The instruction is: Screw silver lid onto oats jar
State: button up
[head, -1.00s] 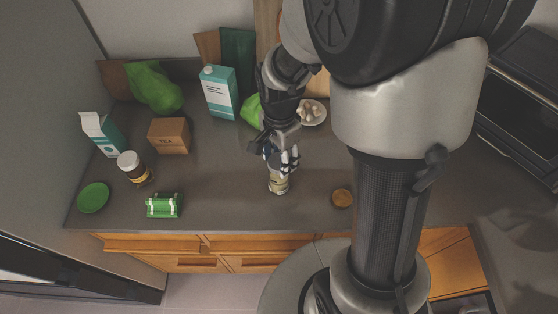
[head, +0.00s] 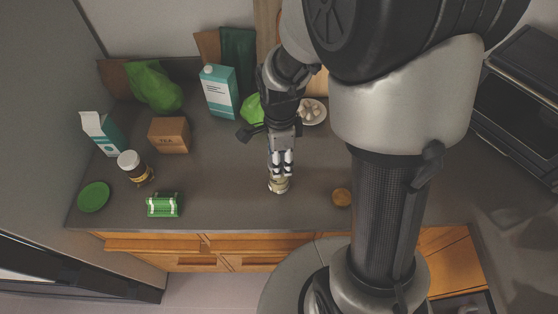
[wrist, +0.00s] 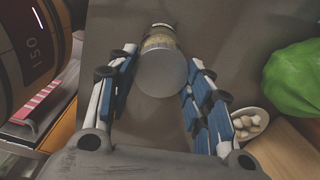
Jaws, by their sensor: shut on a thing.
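The oats jar (head: 279,187) stands upright on the grey counter near its front edge, its upper part hidden by my fingers. In the wrist view I look down on the silver lid (wrist: 163,75), a plain round disc over the jar, with a strip of the jar's label (wrist: 158,42) showing beyond it. The lid appears to sit on the jar's mouth; whether its thread is tight I cannot tell. My gripper (head: 281,170) points down over the jar, its two blue-padded fingers (wrist: 163,66) shut on the lid from opposite sides.
A brown round disc (head: 342,198) lies to the right. A bowl of pale lumps (head: 313,112) stands behind. Counter around the jar is clear.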

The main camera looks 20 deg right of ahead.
jog(key=shift+s, duration=0.1)
jog(key=m, duration=0.6)
jog(key=shift+f, duration=0.15)
jog(key=m, duration=0.6)
jog(key=shift+s+a+f, duration=0.1)
jog(key=shift+c, duration=0.2)
jog(key=o, duration=0.9)
